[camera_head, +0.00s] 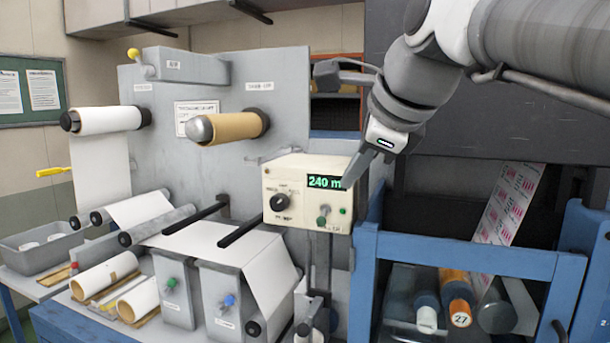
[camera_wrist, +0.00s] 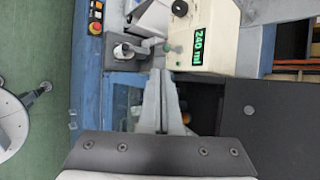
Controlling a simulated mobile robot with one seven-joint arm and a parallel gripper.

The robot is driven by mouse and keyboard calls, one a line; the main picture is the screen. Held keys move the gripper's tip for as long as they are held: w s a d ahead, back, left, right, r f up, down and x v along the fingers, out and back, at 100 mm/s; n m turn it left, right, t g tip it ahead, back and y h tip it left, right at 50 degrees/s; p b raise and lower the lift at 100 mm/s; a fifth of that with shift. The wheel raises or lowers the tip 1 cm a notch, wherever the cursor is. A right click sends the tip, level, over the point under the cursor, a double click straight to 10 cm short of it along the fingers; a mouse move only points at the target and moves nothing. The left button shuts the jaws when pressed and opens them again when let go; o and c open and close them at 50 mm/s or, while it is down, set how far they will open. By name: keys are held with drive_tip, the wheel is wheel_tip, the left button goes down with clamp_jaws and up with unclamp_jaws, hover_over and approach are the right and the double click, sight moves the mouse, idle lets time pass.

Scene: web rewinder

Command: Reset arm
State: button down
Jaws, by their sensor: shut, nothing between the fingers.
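My gripper (camera_head: 352,174) is in the right half of the head view, pointing down and left, in front of the beige control box (camera_head: 283,188). Its fingers are together and hold nothing. In the wrist view my gripper (camera_wrist: 161,75) points up the picture, just below the control box (camera_wrist: 212,52). The box carries a green display reading 240 m, a black knob and a small green switch. I cannot tell how far the fingertips are from the box.
A blue frame (camera_head: 460,254) stands at the right, with printed web and orange rolls behind it. White and brown rolls sit on spindles at the left. A grey tray (camera_head: 40,255) stands at far left. Green floor (camera_wrist: 45,45) and a red emergency button (camera_wrist: 96,27) show in the wrist view.

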drive_tip(key=s+d+f+n+g+h, duration=0.1)
drive_tip(key=s+d+f+n, duration=0.1)
drive_tip(key=s+f+n, duration=0.3)
drive_tip(key=s+d+f+n+g+h, duration=0.1)
drive_tip(key=s+f+n, duration=0.5)
drive_tip(key=f, duration=0.6)
drive_tip(key=s+d+f+n+g, duration=0.1)
drive_tip(key=s+d+f+n, duration=0.2)
drive_tip(key=s+f+n, duration=0.3)
wheel_tip(320, 180, down, 4)
drive_tip(key=n, duration=0.3)
drive_tip(key=shift+d+r+h, duration=0.15)
drive_tip(key=shift+h, duration=0.25)
